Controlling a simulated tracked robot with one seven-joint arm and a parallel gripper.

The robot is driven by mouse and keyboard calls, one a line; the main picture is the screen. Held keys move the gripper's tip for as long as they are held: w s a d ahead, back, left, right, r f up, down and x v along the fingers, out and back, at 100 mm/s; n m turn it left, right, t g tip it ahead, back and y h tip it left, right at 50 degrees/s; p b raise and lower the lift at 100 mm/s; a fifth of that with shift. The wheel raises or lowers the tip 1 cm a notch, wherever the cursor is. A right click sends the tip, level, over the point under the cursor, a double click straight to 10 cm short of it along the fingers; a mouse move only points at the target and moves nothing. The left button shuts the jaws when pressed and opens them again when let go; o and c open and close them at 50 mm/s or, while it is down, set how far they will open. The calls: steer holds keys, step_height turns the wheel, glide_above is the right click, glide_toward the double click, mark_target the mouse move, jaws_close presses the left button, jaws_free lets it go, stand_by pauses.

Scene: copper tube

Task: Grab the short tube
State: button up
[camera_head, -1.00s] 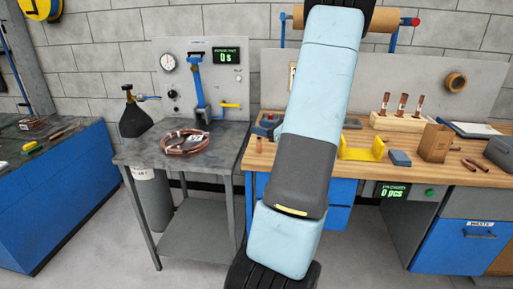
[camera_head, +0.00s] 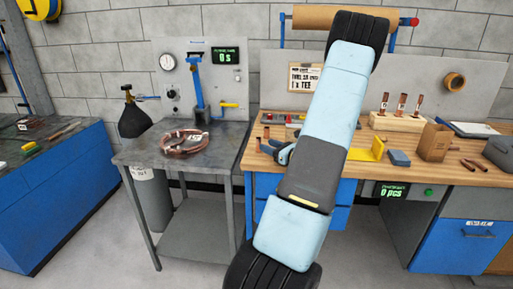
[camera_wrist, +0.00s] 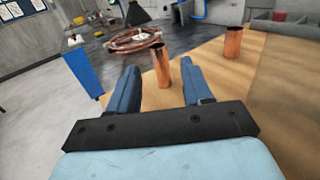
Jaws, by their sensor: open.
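In the wrist view, one upright copper tube (camera_wrist: 161,68) stands on the wooden bench top, in line with the gap between my fingers. A second upright copper tube (camera_wrist: 232,43) stands farther right, outside the fingers. I cannot tell for sure which is the short one. My gripper (camera_wrist: 160,72) is open, with a blue finger on each side of the nearer tube in the picture. Whether the tube is actually between the fingertips or just beyond them is unclear. In the head view my gripper (camera_head: 281,152) is low over the bench's left end, partly hidden by my arm.
A copper coil (camera_head: 185,142) lies on the metal table (camera_head: 135,155) to the left. On the wooden bench (camera_head: 440,177) are a yellow bracket (camera_head: 372,150), a blue block (camera_head: 399,158), a cardboard box (camera_head: 434,143) and a wooden block (camera_head: 385,122) holding upright copper pieces.

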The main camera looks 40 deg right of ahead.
mark_target(259, 152)
steer(key=shift+w+a, duration=0.2)
steer(key=shift+w, duration=1.35)
steer(key=shift+w+a, duration=0.2)
steer(key=shift+w, duration=1.3)
jaws_close()
